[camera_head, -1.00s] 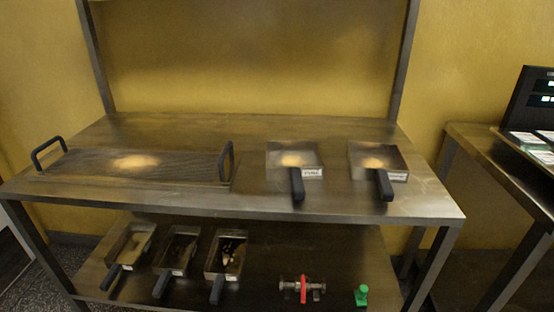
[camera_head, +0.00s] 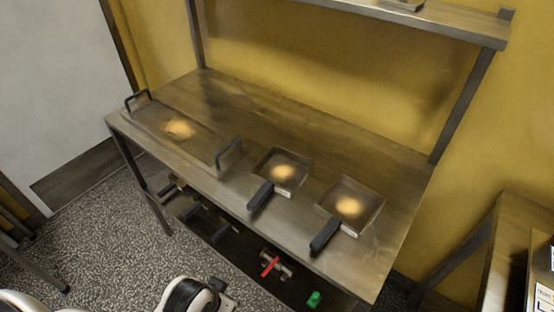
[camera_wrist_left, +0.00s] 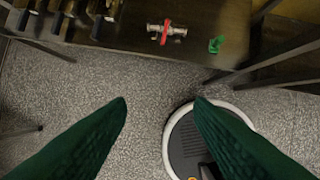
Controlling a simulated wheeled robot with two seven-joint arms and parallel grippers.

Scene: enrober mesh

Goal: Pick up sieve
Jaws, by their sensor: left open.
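A long flat tray (camera_head: 180,129) with a black upright handle at each end lies on the left of the metal tabletop; its surface looks like fine mesh. Two square shallow pans, a left one (camera_head: 283,172) and a right one (camera_head: 349,207), sit to its right, their black handles over the front edge. I cannot tell for sure which of these is the sieve. My left gripper (camera_wrist_left: 160,102) shows in the left wrist view, its two green fingers wide apart and empty. It is over the floor in front of the lower shelf, away from the tabletop things. My right gripper is not seen.
The back of the tabletop (camera_head: 330,140) is clear. Another table (camera_head: 520,220) stands at right.

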